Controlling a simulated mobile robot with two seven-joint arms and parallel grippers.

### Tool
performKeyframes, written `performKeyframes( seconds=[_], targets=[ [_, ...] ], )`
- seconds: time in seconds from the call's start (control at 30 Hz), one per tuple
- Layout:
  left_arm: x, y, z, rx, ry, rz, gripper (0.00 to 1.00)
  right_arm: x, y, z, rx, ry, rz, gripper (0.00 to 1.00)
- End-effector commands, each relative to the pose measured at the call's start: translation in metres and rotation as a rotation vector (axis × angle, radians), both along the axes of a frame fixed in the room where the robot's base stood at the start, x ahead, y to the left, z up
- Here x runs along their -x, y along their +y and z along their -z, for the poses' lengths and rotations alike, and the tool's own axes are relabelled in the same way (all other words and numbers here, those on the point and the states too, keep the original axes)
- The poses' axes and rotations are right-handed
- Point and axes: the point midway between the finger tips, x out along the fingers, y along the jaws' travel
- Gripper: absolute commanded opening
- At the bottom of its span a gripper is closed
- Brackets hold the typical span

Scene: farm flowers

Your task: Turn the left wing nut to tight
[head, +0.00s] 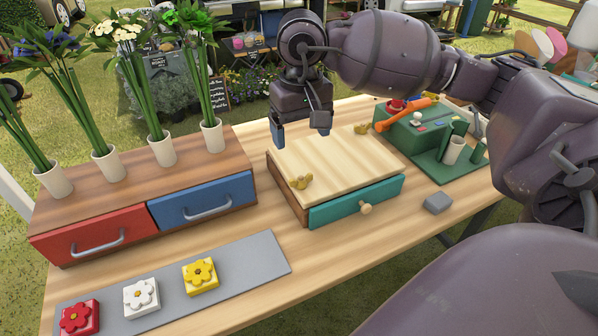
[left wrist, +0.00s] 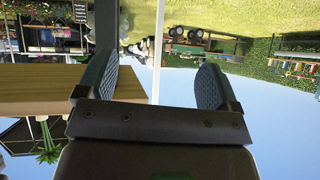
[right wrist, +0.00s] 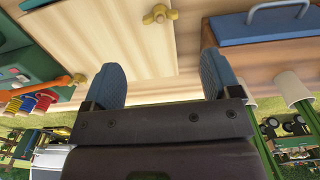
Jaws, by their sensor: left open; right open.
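The left wing nut (head: 300,182) is a small brass piece at the near left edge of the pale wooden lid (head: 335,158) on a box. It also shows at the top of the right wrist view (right wrist: 158,15). The right wing nut (head: 361,129) sits at the lid's far right edge. My right gripper (head: 300,128) is open and empty, above the far left part of the lid, behind the left wing nut and apart from it. My left gripper (left wrist: 152,85) shows only in its own wrist view, open and empty, away from the box.
A teal drawer (head: 340,208) with a round knob fronts the box. A cabinet with red (head: 97,233) and blue (head: 203,199) drawers stands left, with flower vases on top. A green tool stand (head: 414,136) is right, a grey block (head: 438,203) nearer. Flower tiles lie on a grey mat (head: 262,263).

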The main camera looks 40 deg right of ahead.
Motion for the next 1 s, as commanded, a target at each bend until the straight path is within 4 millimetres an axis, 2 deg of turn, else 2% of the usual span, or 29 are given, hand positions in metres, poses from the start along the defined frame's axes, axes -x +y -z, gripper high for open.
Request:
performKeyframes(
  seconds=[0.17,0.5,0.7,1.0],
  targets=[
    [0.001,0.001,0.002,-0.002,0.004,0.002,0.86,0.000,0.001,0.013,-0.004,0.003,-0.012,0.83],
    [0.003,0.002,0.009,-0.007,0.015,0.009,0.86,0.000,0.001,0.070,-0.005,0.007,-0.010,0.83],
    [0.000,0.001,0.009,-0.007,0.009,0.010,0.86,0.000,0.001,0.096,-0.005,0.004,-0.009,0.83],
    [-0.003,0.001,0.009,-0.006,0.005,0.010,0.86,0.000,0.001,0.109,-0.005,0.000,-0.009,0.83]
  ],
)
